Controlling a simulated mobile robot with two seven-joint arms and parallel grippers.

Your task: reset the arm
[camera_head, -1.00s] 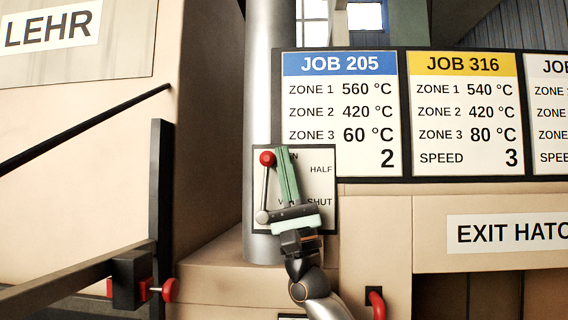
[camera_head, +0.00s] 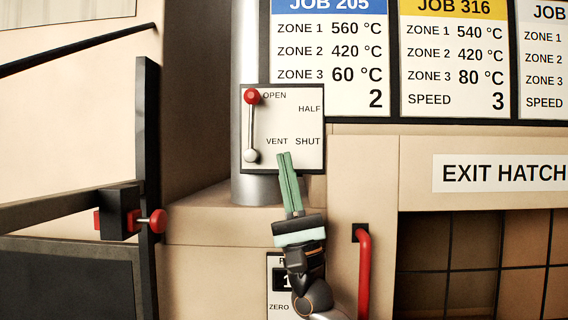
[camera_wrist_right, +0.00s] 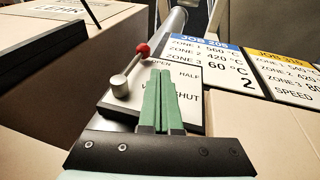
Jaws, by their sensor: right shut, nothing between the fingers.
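My right gripper (camera_head: 285,156) is in the head view, below the damper plate, its green fingers pointing up and pressed together with nothing between them. It also shows in the right wrist view (camera_wrist_right: 162,72). The lever (camera_head: 251,126), with a red ball knob (camera_head: 252,96), stands upright on the plate (camera_head: 308,126), its knob by the word OPEN. The fingertips overlap the plate's lower edge in the picture, to the right of the lever's pivot and apart from the knob. In the right wrist view the red knob (camera_wrist_right: 142,50) is left of the fingers. My left gripper is out of view.
Job boards (camera_head: 332,70) hang behind, above the gripper. A red handle (camera_head: 363,270) stands close to the right of my right arm. A small panel (camera_head: 279,306) is partly behind the arm. A dark post (camera_head: 147,150) and red-knobbed clamp (camera_head: 120,213) are at left.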

